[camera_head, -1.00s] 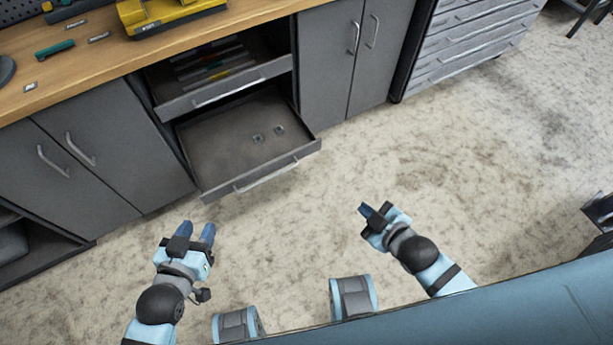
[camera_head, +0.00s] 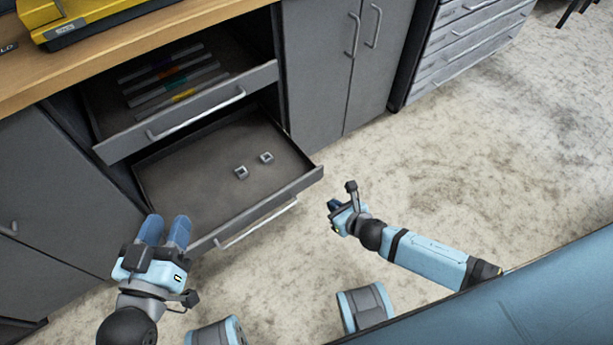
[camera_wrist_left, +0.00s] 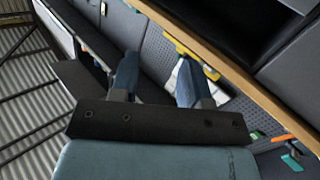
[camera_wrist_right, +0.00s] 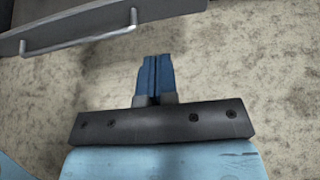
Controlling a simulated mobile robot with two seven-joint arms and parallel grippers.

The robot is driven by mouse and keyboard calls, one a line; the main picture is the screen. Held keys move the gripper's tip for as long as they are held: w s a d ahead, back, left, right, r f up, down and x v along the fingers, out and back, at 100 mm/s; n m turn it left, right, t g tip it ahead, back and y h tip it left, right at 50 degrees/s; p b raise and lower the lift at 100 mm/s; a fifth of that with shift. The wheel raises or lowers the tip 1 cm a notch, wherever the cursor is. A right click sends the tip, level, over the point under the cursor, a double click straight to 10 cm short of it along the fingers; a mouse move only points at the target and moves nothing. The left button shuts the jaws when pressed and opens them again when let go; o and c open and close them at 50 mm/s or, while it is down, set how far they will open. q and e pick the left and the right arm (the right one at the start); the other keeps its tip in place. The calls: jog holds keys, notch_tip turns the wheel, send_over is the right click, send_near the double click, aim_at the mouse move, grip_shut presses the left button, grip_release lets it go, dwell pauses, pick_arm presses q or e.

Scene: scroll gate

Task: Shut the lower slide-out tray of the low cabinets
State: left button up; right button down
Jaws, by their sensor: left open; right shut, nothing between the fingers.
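The lower slide-out tray (camera_head: 200,182) is pulled out of the grey low cabinets, with two small square metal pieces (camera_head: 253,166) lying in it. Its front has a long bar handle (camera_head: 256,223); a tray front with a bar handle (camera_wrist_right: 80,38) also shows at the top of the right wrist view. My left gripper (camera_head: 165,229) is open and empty, close to the tray's left front corner in the head view; whether it touches cannot be told. My right gripper (camera_head: 334,205) is shut and empty, in front of the tray's right front corner and apart from it.
The upper tray (camera_head: 187,108) is also out, above the lower one, holding several coloured strips. Closed cabinet doors (camera_head: 325,70) stand to the right, then a drawer unit (camera_head: 470,40). A wooden worktop (camera_head: 150,35) with a yellow case (camera_head: 75,20) is above. Floor at right (camera_head: 480,180) is clear.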

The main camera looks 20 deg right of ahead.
jog(key=b, duration=0.3)
send_near(303, 181)
notch_tip(303, 181, down, 2)
jog(key=x, duration=0.1)
jog(key=b+x, duration=0.1)
jog(key=x, duration=0.1)
jog(key=r+x, duration=0.1)
jog(key=x, duration=0.1)
jog(key=shift+w+a+b, duration=0.15)
jog(key=shift+w+b, duration=0.15)
jog(key=shift+b, duration=0.1)
pick_arm(q)
jog(key=shift+s+d+r+t+h, duration=0.1)
jog(key=shift+d+r+t+h, duration=0.4)
jog(key=shift+d+r+h, duration=0.65)
pick_arm(e)
jog(key=shift+w+a, duration=0.2)
jog(key=shift+w, duration=0.3)
pick_arm(q)
jog(key=shift+a+f, duration=0.1)
